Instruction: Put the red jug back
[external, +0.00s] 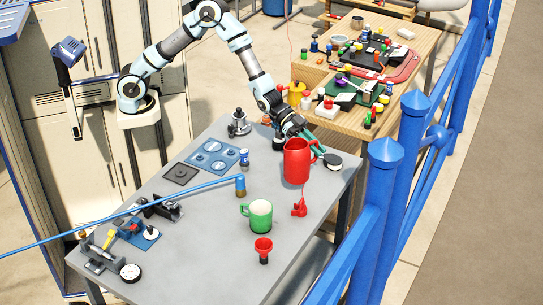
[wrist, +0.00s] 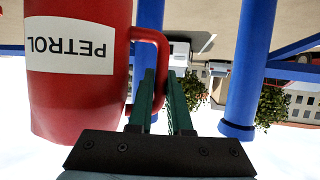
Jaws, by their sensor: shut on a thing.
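The red jug (external: 298,162), upright, is at the back right of the grey table. My gripper (external: 317,147) reaches it from behind, with its green fingers at the jug's handle. In the wrist view the jug (wrist: 85,95) fills the left side, with a white "PETROL" label that appears upside down. Its handle (wrist: 153,42) passes between the fingers of my gripper (wrist: 161,80), which are shut on it. I cannot tell whether the jug's base touches the table.
A green mug (external: 258,216), a red funnel-like piece (external: 263,247) and a small red part (external: 299,208) stand in front of the jug. A dark disc (external: 333,161) lies close at its right. Blue posts (external: 382,220) run along the right. The grey table (external: 205,235) has bare room left of the mug.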

